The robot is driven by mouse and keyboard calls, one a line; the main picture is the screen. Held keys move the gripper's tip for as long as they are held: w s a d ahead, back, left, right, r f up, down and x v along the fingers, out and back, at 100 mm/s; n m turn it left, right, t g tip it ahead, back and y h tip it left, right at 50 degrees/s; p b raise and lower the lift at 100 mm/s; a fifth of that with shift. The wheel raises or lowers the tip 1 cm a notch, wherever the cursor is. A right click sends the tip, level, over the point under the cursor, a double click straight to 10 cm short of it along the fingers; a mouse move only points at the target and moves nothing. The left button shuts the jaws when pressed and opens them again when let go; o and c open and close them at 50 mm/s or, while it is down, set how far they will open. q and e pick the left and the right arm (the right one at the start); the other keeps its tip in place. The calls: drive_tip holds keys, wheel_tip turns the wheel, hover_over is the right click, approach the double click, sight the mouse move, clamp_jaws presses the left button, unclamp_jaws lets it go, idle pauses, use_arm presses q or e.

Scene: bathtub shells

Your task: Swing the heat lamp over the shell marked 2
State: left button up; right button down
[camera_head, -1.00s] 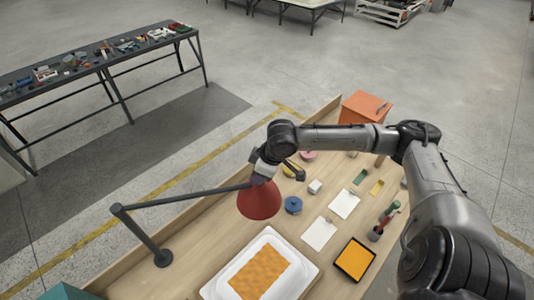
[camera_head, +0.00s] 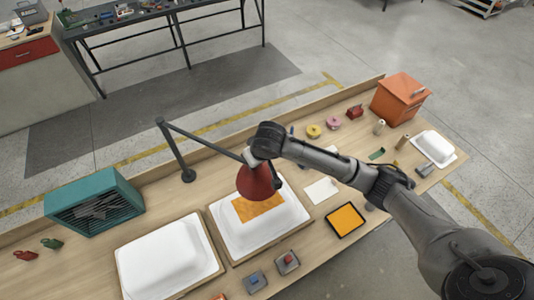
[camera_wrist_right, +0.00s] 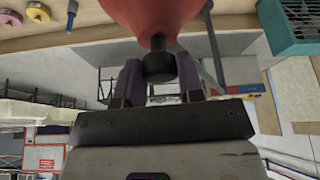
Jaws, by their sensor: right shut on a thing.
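The heat lamp's red shade (camera_head: 257,182) hangs on a thin dark arm from a post (camera_head: 188,174) at the table's back. My right gripper (camera_head: 251,156) is shut on the lamp's dark knob (camera_wrist_right: 158,66), on top of the shade. In the head view the shade overlaps the back part of a white shell (camera_head: 285,224) with an orange sheet (camera_head: 258,208); its height above the shell is hard to tell. A plain white shell (camera_head: 165,262) lies to its left, and a smaller one (camera_head: 434,147) at far right. No shell numbers are legible. My left gripper is not in view.
A teal slatted box (camera_head: 95,207) stands at the table's left and an orange cabinet (camera_head: 399,97) at the back right. A black-framed orange tray (camera_head: 345,220) and white sheet (camera_head: 321,190) lie right of the middle shell. Small grey blocks (camera_head: 287,262) lie in front.

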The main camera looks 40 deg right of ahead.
drive_tip(key=shift+s+a, duration=0.15)
drive_tip(key=shift+a, duration=0.2)
drive_tip(key=c, duration=1.2)
unclamp_jaws()
drive_tip(key=o, duration=0.4)
drive_tip(key=shift+o, duration=0.2)
drive_tip(key=b+v, duration=0.1)
drive_tip(key=v, duration=1.2)
drive_tip(key=shift+r+b, duration=0.35)
drive_tip(key=shift+s, duration=0.1)
